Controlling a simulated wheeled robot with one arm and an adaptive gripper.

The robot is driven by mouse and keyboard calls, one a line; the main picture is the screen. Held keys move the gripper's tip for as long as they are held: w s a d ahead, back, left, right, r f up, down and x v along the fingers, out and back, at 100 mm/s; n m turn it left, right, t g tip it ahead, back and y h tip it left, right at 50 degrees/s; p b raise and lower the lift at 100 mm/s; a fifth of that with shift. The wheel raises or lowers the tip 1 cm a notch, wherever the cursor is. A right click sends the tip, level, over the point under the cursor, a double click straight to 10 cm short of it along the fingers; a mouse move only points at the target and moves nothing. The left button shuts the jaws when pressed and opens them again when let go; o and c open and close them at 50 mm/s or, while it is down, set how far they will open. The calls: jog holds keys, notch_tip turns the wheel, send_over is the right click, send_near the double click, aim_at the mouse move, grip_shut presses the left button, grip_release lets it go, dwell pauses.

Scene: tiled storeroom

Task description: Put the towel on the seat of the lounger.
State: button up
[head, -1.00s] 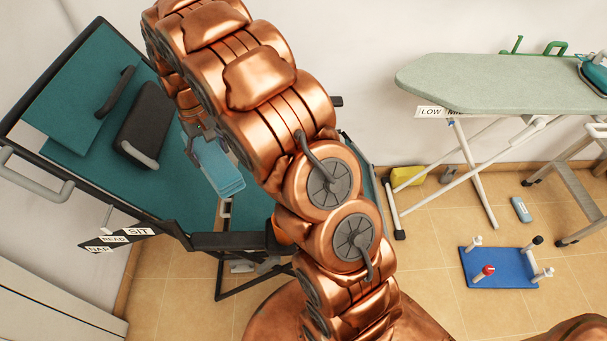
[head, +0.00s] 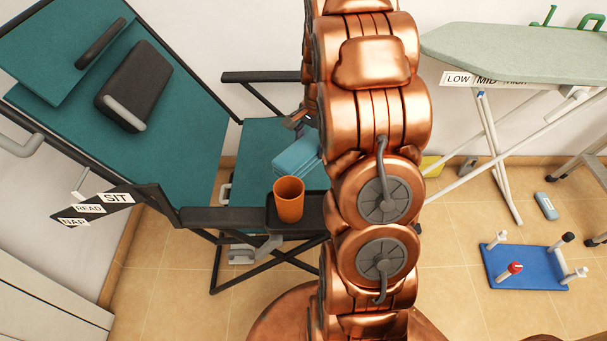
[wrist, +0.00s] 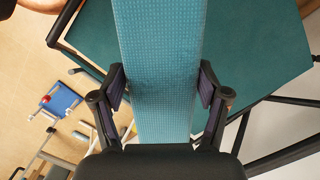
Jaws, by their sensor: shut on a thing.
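The light blue folded towel (head: 297,155) is held over the seat of the lounger (head: 243,150), a dark teal fabric panel in a black frame. In the wrist view the towel (wrist: 158,70) stands between the two fingers of my gripper (wrist: 160,98), which is shut on it. The teal seat (wrist: 252,40) shows behind the towel there. I cannot tell whether the towel touches the seat. In the head view my gripper (head: 300,122) is mostly hidden behind my copper arm, which also covers the right part of the seat.
An orange cup (head: 289,200) stands on the lounger's near armrest tray. A black pillow (head: 134,85) lies on the reclined backrest (head: 165,125). An ironing board (head: 510,52) stands at right. A blue board with pegs (head: 525,266) lies on the floor.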

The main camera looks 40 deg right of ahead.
jog(key=s+d+f+m+t+b, duration=0.1)
jog(key=s+d+f+m+b, duration=0.7)
jog(key=s+f+m, duration=0.15)
jog(key=b, duration=0.4)
send_over(313, 172)
notch_tip(313, 172, down, 2)
jog(key=shift+f, duration=0.1)
jog(key=shift+w+f+b, duration=0.1)
jog(key=shift+f+b, duration=0.25)
jog(key=shift+b, duration=0.1)
notch_tip(313, 172, down, 3)
jog(key=shift+r+b, duration=0.1)
jog(key=shift+b, duration=0.6)
jog(key=o, duration=1.3)
